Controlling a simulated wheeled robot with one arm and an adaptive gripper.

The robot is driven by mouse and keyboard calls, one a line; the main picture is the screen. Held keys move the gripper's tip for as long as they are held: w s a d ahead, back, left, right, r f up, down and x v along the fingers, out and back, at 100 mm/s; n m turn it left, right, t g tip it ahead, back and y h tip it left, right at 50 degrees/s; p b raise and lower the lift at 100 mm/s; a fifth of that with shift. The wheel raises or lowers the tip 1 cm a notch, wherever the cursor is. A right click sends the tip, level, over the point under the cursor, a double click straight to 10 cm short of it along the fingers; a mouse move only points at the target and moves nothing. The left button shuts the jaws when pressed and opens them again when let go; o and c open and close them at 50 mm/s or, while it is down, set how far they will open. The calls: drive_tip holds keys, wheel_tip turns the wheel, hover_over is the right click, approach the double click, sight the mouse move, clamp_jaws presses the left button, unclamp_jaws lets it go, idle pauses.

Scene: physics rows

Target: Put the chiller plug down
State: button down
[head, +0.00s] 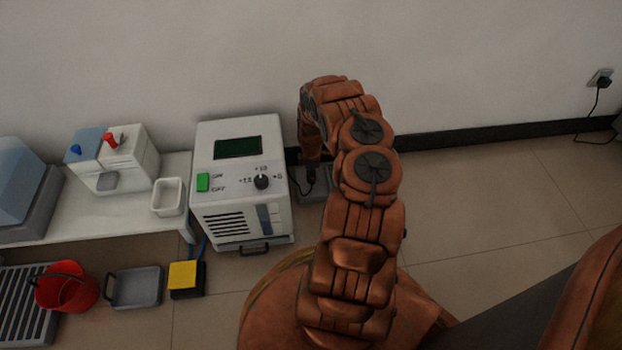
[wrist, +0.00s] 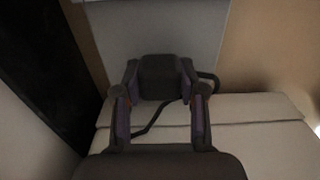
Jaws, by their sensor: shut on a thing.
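My gripper (wrist: 160,92) is shut on the black chiller plug (wrist: 158,77), with a finger on each side of it in the wrist view. A black cord runs from the plug and curves around behind the right finger. In the head view the plug (head: 311,175) shows as a small dark shape below my gripper (head: 311,160), right of the white chiller (head: 240,180). A flat grey tray or plate (head: 313,192) lies on the floor behind the plug in that view. I cannot tell whether the plug touches it. My arm hides the area to its right.
Black skirting (head: 450,138) runs along the wall. A wall socket with another plug (head: 603,80) is at the far right. A bench (head: 110,215), red bucket (head: 66,286), grey pan (head: 135,288) and yellow pedal (head: 184,275) are on the left. Floor at right is clear.

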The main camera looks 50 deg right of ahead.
drive_tip(key=shift+f, duration=0.5)
drive_tip(key=shift+w+f, duration=0.1)
drive_tip(key=shift+f, duration=0.35)
drive_tip(key=c, duration=0.7)
unclamp_jaws()
drive_tip(key=shift+o, duration=0.2)
